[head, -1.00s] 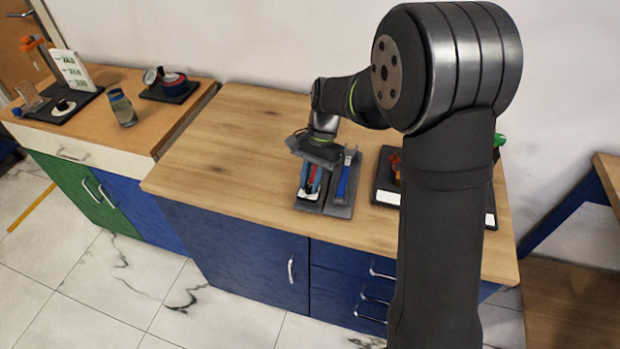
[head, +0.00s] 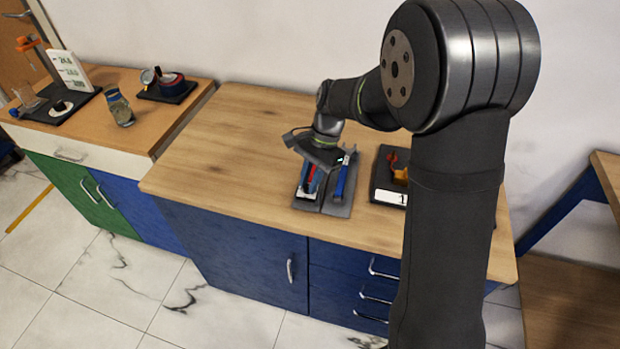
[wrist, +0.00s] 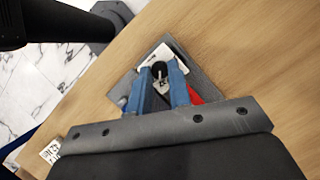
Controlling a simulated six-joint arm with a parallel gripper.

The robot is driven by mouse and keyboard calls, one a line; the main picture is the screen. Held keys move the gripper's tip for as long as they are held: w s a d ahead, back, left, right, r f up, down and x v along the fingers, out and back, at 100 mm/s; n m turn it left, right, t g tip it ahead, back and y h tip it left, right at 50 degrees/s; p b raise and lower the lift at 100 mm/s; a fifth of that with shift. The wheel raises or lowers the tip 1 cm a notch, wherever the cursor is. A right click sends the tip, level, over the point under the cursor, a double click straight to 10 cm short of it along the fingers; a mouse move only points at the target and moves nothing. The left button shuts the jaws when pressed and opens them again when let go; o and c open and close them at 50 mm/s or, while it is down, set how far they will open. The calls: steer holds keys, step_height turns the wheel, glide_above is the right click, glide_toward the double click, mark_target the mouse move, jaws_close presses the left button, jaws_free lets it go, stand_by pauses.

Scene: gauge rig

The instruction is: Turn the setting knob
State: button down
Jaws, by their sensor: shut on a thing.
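My gripper (head: 309,186) points down at a dark board (head: 305,206) on the wooden table in the head view. In the wrist view, the two blue fingers of my gripper (wrist: 160,72) are on either side of a small black round knob (wrist: 159,68) with a pale part below it. The jaws are shut on this knob. A white plate (wrist: 176,54) shows beside it on the dark board (wrist: 205,88). In the head view the knob is hidden by my gripper.
A blue-handled tool (head: 342,177) lies on a dark board close right of my gripper. Another dark board with an orange part (head: 400,174) is further right. On the left table are a bottle (head: 119,108) and a white sign (head: 70,70). The wooden table's left part is clear.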

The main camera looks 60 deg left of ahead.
steer(key=c, duration=1.3)
jaws_free()
steer(key=v, duration=1.7)
steer(key=shift+r, duration=0.25)
steer(key=shift+f, duration=0.1)
steer(key=x, duration=1.7)
steer(key=shift+f, duration=0.2)
